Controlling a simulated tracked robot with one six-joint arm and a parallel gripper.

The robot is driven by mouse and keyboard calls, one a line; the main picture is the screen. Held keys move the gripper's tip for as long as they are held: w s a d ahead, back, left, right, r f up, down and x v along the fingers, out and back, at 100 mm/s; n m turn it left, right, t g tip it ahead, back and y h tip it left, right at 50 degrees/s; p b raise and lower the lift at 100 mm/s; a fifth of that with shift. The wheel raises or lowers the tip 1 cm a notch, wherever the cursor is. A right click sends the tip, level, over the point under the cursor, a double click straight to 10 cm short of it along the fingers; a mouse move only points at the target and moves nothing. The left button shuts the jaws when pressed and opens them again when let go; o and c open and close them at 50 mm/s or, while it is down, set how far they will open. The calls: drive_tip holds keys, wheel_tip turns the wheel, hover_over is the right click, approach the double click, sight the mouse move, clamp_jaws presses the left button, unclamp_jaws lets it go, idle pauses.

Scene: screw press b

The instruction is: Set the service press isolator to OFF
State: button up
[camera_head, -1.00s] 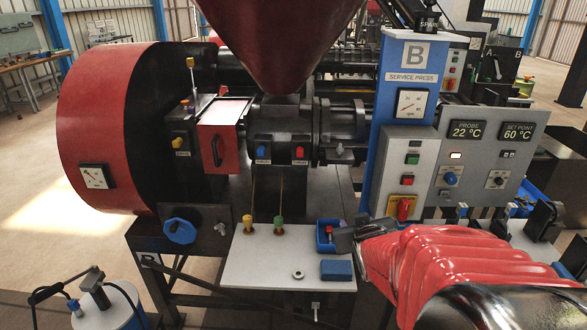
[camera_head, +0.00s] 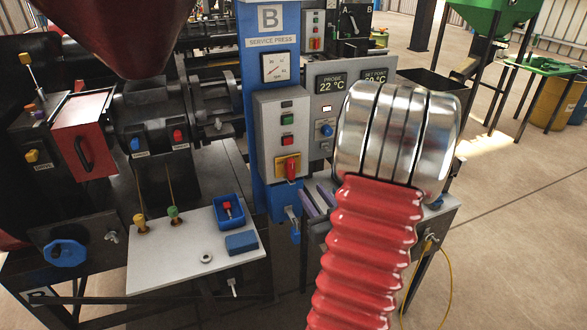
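The service press isolator (camera_head: 291,171) is a red rotary handle on a yellow plate, low on the grey control box (camera_head: 283,135). The box is mounted on the blue column (camera_head: 255,110) marked B, SERVICE PRESS. The handle looks roughly upright; I cannot read any ON or OFF mark beside it. My arm, with red bellows and shiny metal rings, stands large in front, to the right of the isolator. My gripper is not visible. The isolator itself is not covered by the arm.
Above the isolator are a red button (camera_head: 288,141) and a green button (camera_head: 287,119). The probe display panel (camera_head: 335,90) is partly hidden behind my arm. A grey shelf (camera_head: 180,258) holds a blue tray (camera_head: 229,217). Open floor lies at the right.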

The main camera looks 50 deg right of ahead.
sight(293, 167)
drive_tip(key=shift+w, duration=0.1)
idle(0.3)
drive_tip(key=x, duration=1.3)
drive_tip(key=shift+w+d, duration=0.1)
drive_tip(key=shift+w, duration=0.05)
